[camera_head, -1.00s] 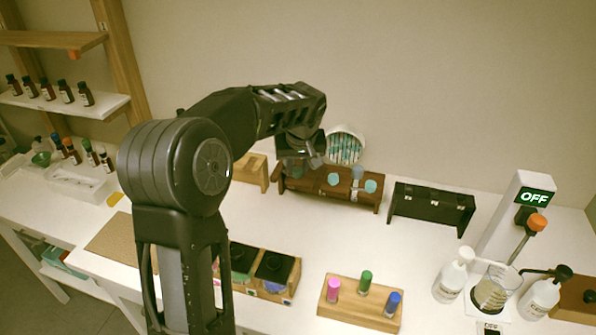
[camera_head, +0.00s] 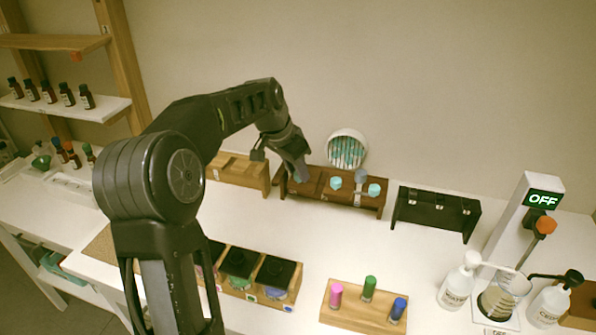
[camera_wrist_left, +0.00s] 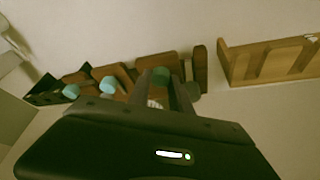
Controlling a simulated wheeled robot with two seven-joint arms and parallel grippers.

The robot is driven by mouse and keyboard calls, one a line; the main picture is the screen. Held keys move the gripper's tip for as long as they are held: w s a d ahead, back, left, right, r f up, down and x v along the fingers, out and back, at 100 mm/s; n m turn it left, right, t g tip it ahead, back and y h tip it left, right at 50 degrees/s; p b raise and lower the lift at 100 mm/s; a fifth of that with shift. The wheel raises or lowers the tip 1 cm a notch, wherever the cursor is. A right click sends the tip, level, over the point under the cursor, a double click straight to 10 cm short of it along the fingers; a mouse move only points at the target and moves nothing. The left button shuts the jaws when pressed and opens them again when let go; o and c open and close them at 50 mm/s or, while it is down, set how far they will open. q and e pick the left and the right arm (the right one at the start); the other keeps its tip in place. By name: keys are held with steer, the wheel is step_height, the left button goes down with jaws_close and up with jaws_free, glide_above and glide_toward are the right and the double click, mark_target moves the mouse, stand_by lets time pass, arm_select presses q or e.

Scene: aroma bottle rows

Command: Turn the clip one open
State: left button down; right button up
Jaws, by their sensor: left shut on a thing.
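A dark brown wooden rack (camera_head: 325,192) stands at the back middle of the table. It carries teal round-topped pieces (camera_head: 374,190) and a grey-blue upright piece (camera_head: 360,175). My left gripper (camera_head: 301,174) reaches down at the rack's left end. In the left wrist view my left gripper (camera_wrist_left: 175,90) is shut on a green-teal piece (camera_wrist_left: 160,75) at the rack. The fingers partly hide that piece, so its turn cannot be told. Two other teal tops (camera_wrist_left: 107,85) show left of it. Which part is the clip cannot be told. My right gripper is out of view.
A light wooden rack (camera_head: 238,170) stands left of the brown one, and a black rack (camera_head: 434,208) with small metal parts stands right. A round white holder (camera_head: 347,150) is behind. Front blocks hold coloured pegs (camera_head: 369,287) and black-lidded boxes (camera_head: 276,273).

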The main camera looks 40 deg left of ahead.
arm_select(q)
steer(key=shift+a+m+h, duration=0.1)
steer(key=shift+m+h, duration=0.5)
steer(key=shift+m, duration=1)
steer(key=shift+g, duration=0.3)
steer(key=c, duration=1.2)
jaws_free()
steer(key=b+v, duration=0.1)
steer(key=v, duration=0.7)
steer(key=shift+f, duration=0.15)
